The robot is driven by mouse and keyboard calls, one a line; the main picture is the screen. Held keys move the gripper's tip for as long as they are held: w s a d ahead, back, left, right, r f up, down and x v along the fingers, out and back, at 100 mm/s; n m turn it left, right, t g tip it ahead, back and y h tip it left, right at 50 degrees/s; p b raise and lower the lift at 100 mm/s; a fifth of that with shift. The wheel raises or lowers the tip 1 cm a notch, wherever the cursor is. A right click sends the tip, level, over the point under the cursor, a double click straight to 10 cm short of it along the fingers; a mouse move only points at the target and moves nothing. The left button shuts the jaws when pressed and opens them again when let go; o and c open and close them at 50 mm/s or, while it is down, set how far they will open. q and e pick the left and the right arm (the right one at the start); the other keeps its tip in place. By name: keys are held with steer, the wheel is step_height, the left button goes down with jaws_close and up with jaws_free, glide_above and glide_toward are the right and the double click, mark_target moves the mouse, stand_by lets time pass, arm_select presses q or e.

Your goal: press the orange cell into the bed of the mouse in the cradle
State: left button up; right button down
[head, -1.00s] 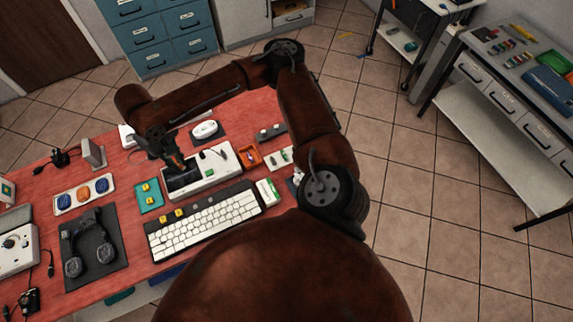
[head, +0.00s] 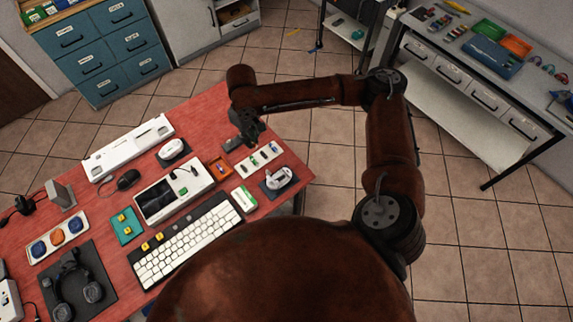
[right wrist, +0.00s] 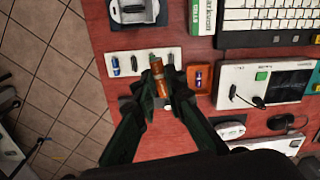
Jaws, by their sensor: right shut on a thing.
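My right gripper (head: 251,138) is near the right end of the red table, just behind the white cell tray (head: 258,160). In the right wrist view its two dark fingers (right wrist: 159,82) are shut on the orange cell (right wrist: 158,76), which stands out between the tips beside the tray (right wrist: 114,66). The cell is hidden in the head view. The white mouse in the cradle (head: 279,178) sits on a dark pad to the right of the tray. It also shows at the top of the right wrist view (right wrist: 135,10), apart from the gripper. My left gripper is not in view.
An orange bin (head: 220,169) stands left of the tray, with a white device with a dark screen (head: 160,198) beyond it. A keyboard (head: 185,240) and a green-and-white box (head: 244,199) lie nearer. Another white mouse (head: 172,149) lies on a dark mat.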

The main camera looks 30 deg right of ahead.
steer(key=s+d+f+n+p, duration=0.2)
steer(key=d+f+n+p, duration=0.1)
steer(key=f+n+p, duration=0.45)
steer(key=n+p, duration=0.5)
steer(key=n, duration=0.3)
glide_toward(280, 179)
steer(key=shift+a, duration=0.15)
step_height(280, 179, down, 4)
steer(key=b, duration=0.5)
steer(key=shift+f, duration=0.85)
steer(key=shift+p, duration=0.75)
steer(key=shift+f, duration=0.5)
